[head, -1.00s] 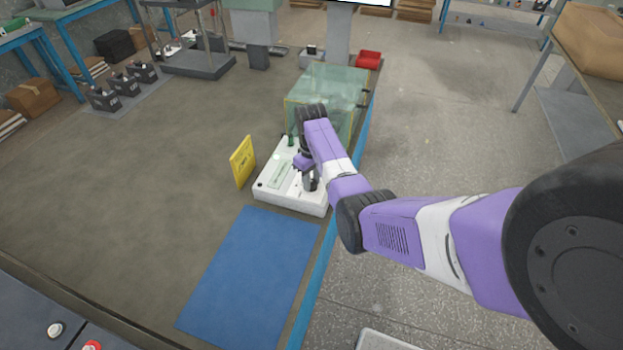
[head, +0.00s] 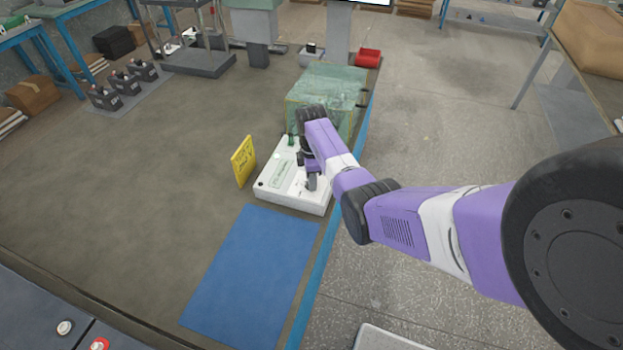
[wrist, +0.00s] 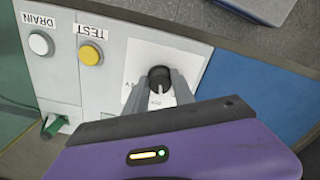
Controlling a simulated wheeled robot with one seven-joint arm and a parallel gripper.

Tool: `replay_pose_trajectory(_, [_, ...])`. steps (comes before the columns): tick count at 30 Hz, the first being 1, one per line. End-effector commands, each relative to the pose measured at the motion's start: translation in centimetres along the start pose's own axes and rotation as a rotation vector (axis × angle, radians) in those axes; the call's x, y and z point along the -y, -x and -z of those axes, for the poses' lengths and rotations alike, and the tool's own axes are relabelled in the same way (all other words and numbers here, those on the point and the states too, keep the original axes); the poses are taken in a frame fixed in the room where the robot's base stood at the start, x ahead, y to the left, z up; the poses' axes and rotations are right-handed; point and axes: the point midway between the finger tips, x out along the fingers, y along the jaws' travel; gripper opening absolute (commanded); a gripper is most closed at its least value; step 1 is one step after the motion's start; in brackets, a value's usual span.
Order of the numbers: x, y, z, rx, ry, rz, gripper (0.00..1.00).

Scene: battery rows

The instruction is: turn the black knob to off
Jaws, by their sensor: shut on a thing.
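The black knob (wrist: 158,73) sits on a pale plate on the white panel box (wrist: 113,54) in the wrist view. A white mark shows on the side of the knob toward me. My gripper (wrist: 160,84) is shut on the knob, one grey finger on each side. The plate's lettering is mostly hidden, so I cannot read the knob's setting. In the head view, the white panel box (head: 268,197) lies on the bench, and my gripper (head: 311,183) points down at its right part. My arm hides the knob there.
On the panel are a white DRAIN button (wrist: 39,44), a yellow TEST button (wrist: 89,55) and a green lever (wrist: 54,125). A yellow sign (head: 243,161) stands left of the box. A clear greenish case (head: 325,90) stands behind; a blue mat (head: 252,275) lies in front.

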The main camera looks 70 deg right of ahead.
Motion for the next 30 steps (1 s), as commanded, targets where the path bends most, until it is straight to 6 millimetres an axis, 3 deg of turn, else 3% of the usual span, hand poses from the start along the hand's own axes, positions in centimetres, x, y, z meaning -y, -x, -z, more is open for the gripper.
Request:
replay_pose_trajectory(18, [-0.18, 0.19, 0.16, -0.002, 0.557, -0.004, 0.00])
replay_pose_trajectory(30, [-0.16, 0.16, 0.20, -0.002, 0.751, -0.003, 0.00])
